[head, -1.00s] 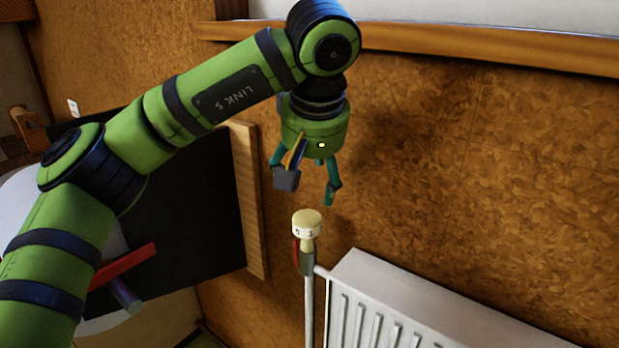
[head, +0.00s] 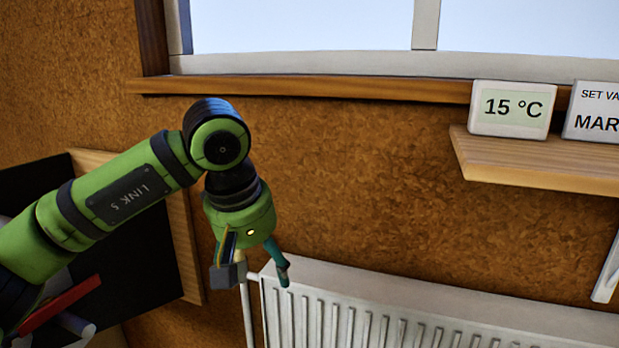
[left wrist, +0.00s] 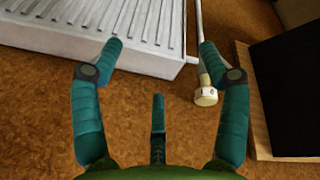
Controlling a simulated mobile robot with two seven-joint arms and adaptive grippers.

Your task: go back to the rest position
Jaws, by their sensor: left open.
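My left gripper (head: 256,276) hangs down in front of the wall in the head view, left of the radiator's top corner. Its teal fingers are spread and nothing is between them; the left wrist view also shows the open gripper (left wrist: 160,50). A cream valve knob (left wrist: 206,97) on a white pipe shows in the left wrist view, near the right finger and apart from the palm. In the head view the gripper mostly hides the knob. My right gripper is not in view.
A white radiator (head: 400,318) stands against the brown wall. A wooden shelf (head: 530,165) at the right carries a display reading 15 °C (head: 512,108) and a partly cut-off card (head: 597,112). A black panel (head: 130,235) and a red bar (head: 60,303) are at the left.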

